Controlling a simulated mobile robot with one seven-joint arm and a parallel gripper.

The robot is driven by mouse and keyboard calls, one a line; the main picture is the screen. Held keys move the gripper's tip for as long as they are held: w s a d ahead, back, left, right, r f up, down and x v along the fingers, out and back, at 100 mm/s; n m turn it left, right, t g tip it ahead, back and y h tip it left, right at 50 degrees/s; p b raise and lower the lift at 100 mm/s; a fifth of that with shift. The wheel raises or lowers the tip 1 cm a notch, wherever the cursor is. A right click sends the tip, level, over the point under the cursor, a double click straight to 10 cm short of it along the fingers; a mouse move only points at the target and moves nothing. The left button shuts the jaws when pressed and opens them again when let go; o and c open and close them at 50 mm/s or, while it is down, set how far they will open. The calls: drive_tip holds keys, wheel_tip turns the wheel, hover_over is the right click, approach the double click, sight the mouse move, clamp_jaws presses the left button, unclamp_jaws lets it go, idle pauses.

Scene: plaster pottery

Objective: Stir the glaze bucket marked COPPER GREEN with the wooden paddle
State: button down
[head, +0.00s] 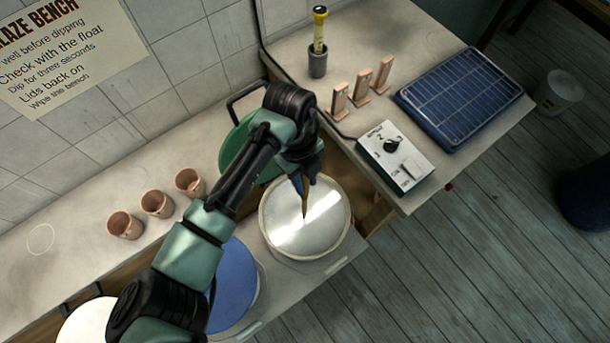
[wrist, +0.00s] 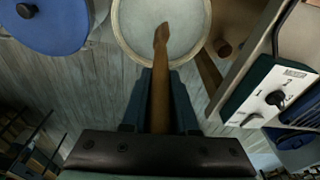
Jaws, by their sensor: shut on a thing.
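My gripper (head: 304,181) is shut on the wooden paddle (head: 305,205), which points down over an open bucket (head: 265,226). The paddle (wrist: 160,62) also shows between the fingers (wrist: 160,85) in the wrist view. The bucket is pale and round, and its liquid (head: 323,235) looks whitish grey with a bright glare. The paddle's tip shows over the middle of the liquid; I cannot tell whether it dips in. A green lid (head: 236,150) stands behind the bucket, partly hidden by my arm. No marking on the bucket is readable.
A blue-lidded bucket (head: 235,285) and a white-topped one (head: 85,322) stand to the left. Several clay cups (head: 157,204) line the ledge. On the right bench are a control box (head: 395,157), upright clay pieces (head: 361,83), a blue panel (head: 460,98) and a grey holder (head: 318,64).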

sight(305, 198)
drive_tip(key=shift+f+b, duration=3.55)
drive_tip(key=shift+f, duration=1.6)
